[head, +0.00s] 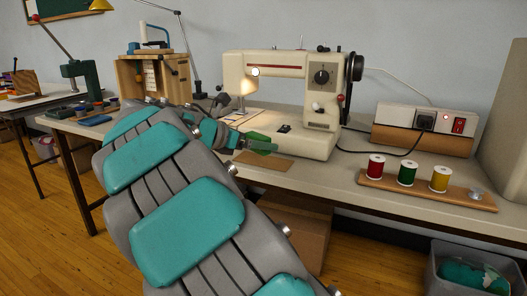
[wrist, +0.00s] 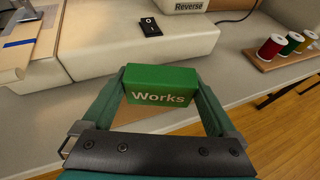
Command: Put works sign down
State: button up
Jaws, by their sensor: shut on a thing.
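The works sign is a small green block with "Works" in white letters (wrist: 160,86). In the wrist view my gripper (wrist: 161,90) is shut on it, one finger on each side. In the head view the green sign (head: 259,138) shows small at the end of my arm, in front of the sewing machine's base. My gripper (head: 252,144) is partly hidden there by my own arm. A flat brown board (head: 264,162) lies on the table below the sign. I cannot tell whether the sign touches it.
The cream sewing machine (head: 300,90) stands right behind the sign. A wooden rack (head: 428,190) with red, green and yellow spools is to the right. A power box (head: 424,122) stands behind the rack. Bare tabletop (head: 335,172) lies between the board and the rack.

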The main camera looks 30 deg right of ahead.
aim_at(263, 160)
jog(key=shift+w+d, duration=0.4)
jog(key=shift+d, duration=0.2)
jog(key=shift+w+d, duration=0.35)
jog(key=shift+d, duration=0.2)
jog(key=shift+w+f, duration=0.1)
jog(key=shift+f, duration=1.7)
jog(key=o, duration=1)
jog(key=shift+f, duration=0.15)
jog(key=shift+a+r, duration=0.1)
jog(key=shift+r, duration=0.15)
jog(key=v, duration=1.1)
jog(key=shift+s+a, duration=0.2)
jog(key=shift+a, duration=0.1)
